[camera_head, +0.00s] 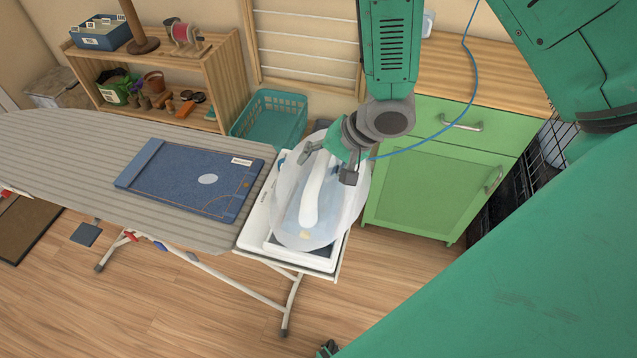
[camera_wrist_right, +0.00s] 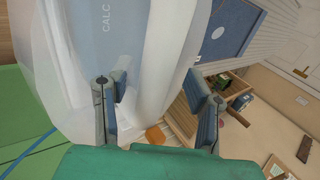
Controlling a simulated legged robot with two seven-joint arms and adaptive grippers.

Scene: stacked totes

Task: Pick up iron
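The iron (camera_head: 310,195) has a white handle and a pale, partly see-through body, and rests on the white stand at the ironing board's right end. In the right wrist view, the iron's long white handle (camera_wrist_right: 164,55) runs between the fingers. My right gripper (camera_head: 330,165) is at the handle's far end, and also shows in the wrist view (camera_wrist_right: 158,92). Its fingers are apart, on either side of the handle, with a gap visible at the right finger. Whether the left finger touches is unclear. I do not make out my left gripper.
The striped ironing board (camera_head: 60,145) holds a folded blue cloth item (camera_head: 180,185). A teal basket (camera_head: 272,118) stands behind the iron. A green cabinet (camera_head: 425,190) is to the right, and a wooden shelf (camera_head: 215,65) with small items is behind. A blue cable hangs near the gripper.

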